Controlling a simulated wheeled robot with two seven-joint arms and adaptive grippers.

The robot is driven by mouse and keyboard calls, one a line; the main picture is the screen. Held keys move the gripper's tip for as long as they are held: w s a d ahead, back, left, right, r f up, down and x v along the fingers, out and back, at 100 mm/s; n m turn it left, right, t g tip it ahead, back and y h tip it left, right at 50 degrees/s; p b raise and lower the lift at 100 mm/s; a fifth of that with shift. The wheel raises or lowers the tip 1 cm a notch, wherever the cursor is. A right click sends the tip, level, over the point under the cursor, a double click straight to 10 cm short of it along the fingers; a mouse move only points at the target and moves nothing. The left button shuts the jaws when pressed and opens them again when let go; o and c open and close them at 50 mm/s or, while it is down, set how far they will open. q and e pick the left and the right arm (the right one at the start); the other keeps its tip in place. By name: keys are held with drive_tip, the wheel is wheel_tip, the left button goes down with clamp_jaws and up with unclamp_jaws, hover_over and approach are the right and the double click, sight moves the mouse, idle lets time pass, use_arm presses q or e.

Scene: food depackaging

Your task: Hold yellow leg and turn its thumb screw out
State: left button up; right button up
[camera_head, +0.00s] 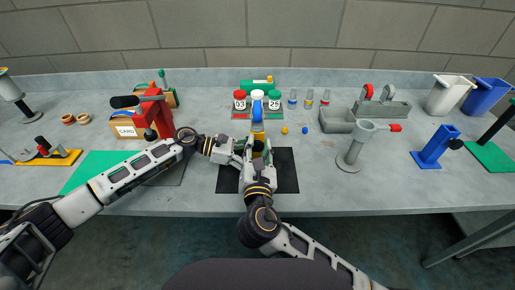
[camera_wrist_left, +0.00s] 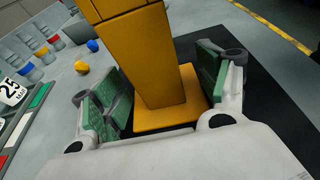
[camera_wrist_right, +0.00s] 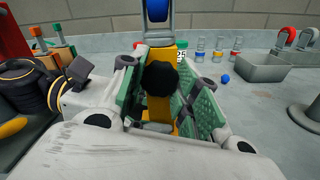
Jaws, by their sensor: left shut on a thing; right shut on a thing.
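The yellow leg (camera_head: 258,128) stands upright over a black mat (camera_head: 286,170), with a blue part (camera_head: 257,107) above it. In the left wrist view its yellow column (camera_wrist_left: 155,65) rises from a square foot between the green pads. My left gripper (camera_head: 238,152) reaches in from the left and is shut on the leg. The black round thumb screw (camera_wrist_right: 159,78) faces the right wrist camera, in front of the yellow column. My right gripper (camera_head: 258,160) comes from the front and is shut on the thumb screw, between its green pads. The screw's shaft is hidden.
A grey post with a red handle (camera_head: 352,155) stands further right. A red press (camera_head: 155,115) stands left, behind my left arm.

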drive_tip(key=n, duration=0.6)
idle(0.5)
drive_tip(key=o, duration=1.1)
drive_tip(key=shift+s, duration=0.1)
drive_tip(key=shift+s, duration=5.9)
